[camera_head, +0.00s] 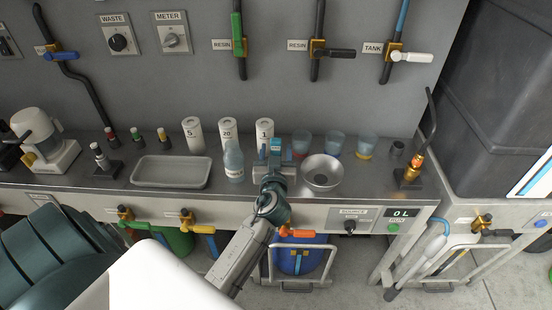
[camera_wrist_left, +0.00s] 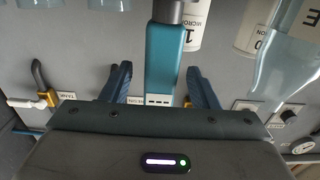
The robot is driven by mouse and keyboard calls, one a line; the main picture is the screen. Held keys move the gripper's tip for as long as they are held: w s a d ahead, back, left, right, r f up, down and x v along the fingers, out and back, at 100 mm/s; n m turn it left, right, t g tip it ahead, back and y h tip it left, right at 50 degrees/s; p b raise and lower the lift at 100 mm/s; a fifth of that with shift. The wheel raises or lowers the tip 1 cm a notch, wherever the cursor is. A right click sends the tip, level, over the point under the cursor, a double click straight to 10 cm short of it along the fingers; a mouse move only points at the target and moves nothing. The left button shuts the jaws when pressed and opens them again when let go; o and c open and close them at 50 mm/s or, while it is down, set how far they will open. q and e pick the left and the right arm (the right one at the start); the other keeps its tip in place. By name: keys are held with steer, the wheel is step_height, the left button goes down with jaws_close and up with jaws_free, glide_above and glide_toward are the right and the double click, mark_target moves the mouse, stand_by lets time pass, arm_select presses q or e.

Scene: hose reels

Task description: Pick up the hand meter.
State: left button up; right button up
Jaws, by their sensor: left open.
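The hand meter (camera_wrist_left: 165,65) is a teal, bar-shaped device with a dark grey end. In the left wrist view it lies between the two dark blue fingers, with a visible gap on each side. In the head view its teal top (camera_head: 277,144) shows just beyond my left gripper (camera_head: 274,160), over the bench between the white cylinder marked 1 and the steel bowl. My left gripper is open around the meter, not closed on it. The gripper hides the meter's lower part in the head view. My right gripper is not in view.
A clear bottle (camera_head: 234,163) stands close left of the gripper, and a steel bowl (camera_head: 322,173) close right. White cylinders (camera_head: 228,131) and tinted cups (camera_head: 335,143) stand behind. A grey tray (camera_head: 171,172) lies farther left. Valves (camera_head: 319,50) hang on the back panel.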

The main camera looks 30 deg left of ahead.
arm_select(q)
steer(key=shift+p+x, duration=0.3)
steer(key=shift+x, duration=1.1)
steer(key=shift+c, duration=0.4)
steer(key=c, duration=1)
steer(key=shift+r, duration=0.15)
